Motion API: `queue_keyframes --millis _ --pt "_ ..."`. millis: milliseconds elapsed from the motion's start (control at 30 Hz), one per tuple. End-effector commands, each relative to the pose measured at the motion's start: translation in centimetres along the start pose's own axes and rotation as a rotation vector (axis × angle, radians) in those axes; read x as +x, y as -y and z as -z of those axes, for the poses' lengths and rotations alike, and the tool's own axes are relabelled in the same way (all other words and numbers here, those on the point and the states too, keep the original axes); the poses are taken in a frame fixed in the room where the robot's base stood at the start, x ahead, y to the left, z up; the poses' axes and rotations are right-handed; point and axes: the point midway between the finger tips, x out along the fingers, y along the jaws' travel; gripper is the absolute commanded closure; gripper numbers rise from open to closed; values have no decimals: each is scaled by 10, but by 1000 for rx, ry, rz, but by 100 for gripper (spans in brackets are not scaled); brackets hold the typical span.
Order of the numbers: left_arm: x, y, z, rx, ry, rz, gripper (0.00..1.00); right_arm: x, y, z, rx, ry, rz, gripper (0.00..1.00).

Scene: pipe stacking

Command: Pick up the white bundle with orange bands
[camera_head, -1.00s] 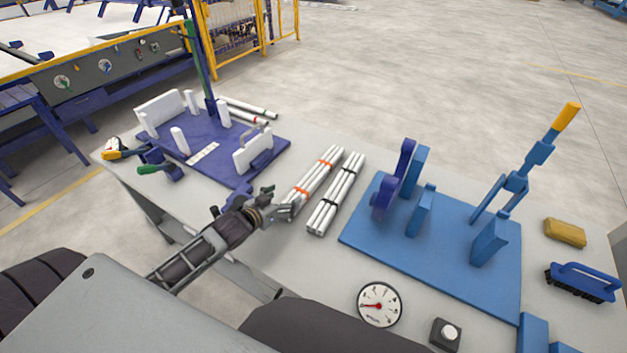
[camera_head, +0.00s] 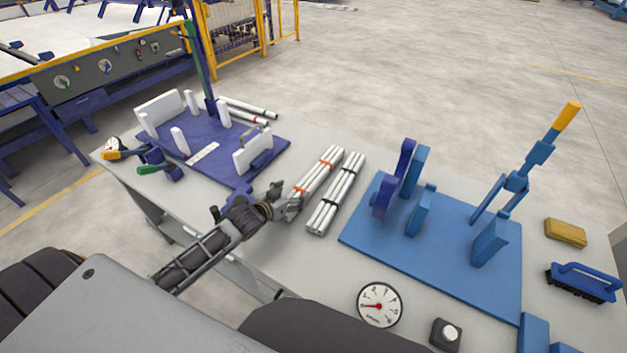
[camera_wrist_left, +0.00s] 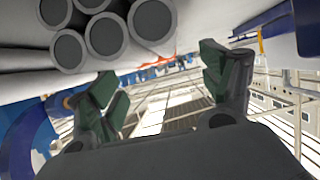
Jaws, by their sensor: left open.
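The white bundle with orange bands (camera_head: 318,172) lies on the grey table, left of a similar white bundle with black bands (camera_head: 337,194). My left gripper (camera_head: 286,200) is just left of the orange-banded bundle's near end, low over the table. Its fingers are spread with nothing between them. The left wrist view shows both fingers (camera_wrist_left: 165,95) apart. Grey pipe ends (camera_wrist_left: 104,35) fill the upper left of that view; I cannot tell which bundle they belong to. A bit of orange shows beyond the fingers there. My right gripper is out of view.
A purple fixture plate (camera_head: 188,140) with white posts and clamps is at the left. A blue fixture plate (camera_head: 430,245) with upright blocks is right of the bundles. A round gauge (camera_head: 379,305) and a button box (camera_head: 446,334) are near the front edge.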

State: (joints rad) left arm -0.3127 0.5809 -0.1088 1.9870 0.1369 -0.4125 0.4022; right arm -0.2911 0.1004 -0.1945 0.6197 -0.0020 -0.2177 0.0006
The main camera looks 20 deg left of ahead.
Motion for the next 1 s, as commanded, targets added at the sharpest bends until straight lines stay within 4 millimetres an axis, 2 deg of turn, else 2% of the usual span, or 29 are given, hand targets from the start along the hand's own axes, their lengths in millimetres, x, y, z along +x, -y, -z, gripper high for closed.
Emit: queue_keyframes --millis 367,1000 --pt "6 -1 0 0 -1 0 20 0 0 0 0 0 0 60" --pt "49 -6 -2 0 -1 0 20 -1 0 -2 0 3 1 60"
